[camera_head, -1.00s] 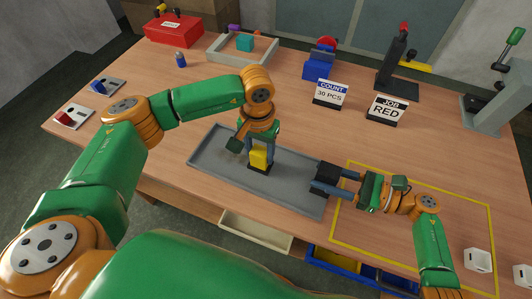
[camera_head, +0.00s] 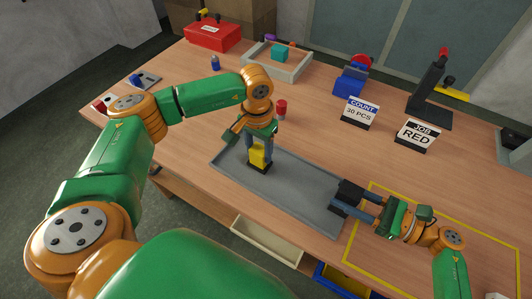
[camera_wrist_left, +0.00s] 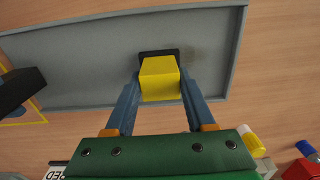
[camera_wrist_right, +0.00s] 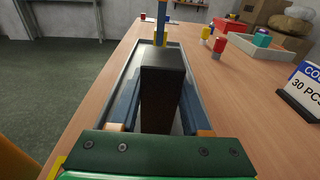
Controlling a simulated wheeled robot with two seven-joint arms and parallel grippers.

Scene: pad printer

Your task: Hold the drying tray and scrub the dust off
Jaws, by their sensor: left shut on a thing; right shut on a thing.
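The grey drying tray (camera_head: 300,182) lies on the wooden table, a shallow rectangle with a low rim. My left gripper (camera_head: 260,148) points down over its left part, shut on a yellow block with a dark underside, the scrubber (camera_head: 259,157). In the left wrist view the scrubber (camera_wrist_left: 160,80) stands on or just above the tray floor; contact cannot be told. My right gripper (camera_head: 347,200) is shut on a black block-like grip (camera_wrist_right: 163,75) at the tray's right end.
A yellow outline (camera_head: 485,222) marks the table at the right. COUNT (camera_head: 360,112) and JOB RED (camera_head: 417,134) signs stand behind the tray. A red-capped bottle (camera_head: 281,109) is close behind my left gripper. An open drawer (camera_head: 265,241) lies below the front edge.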

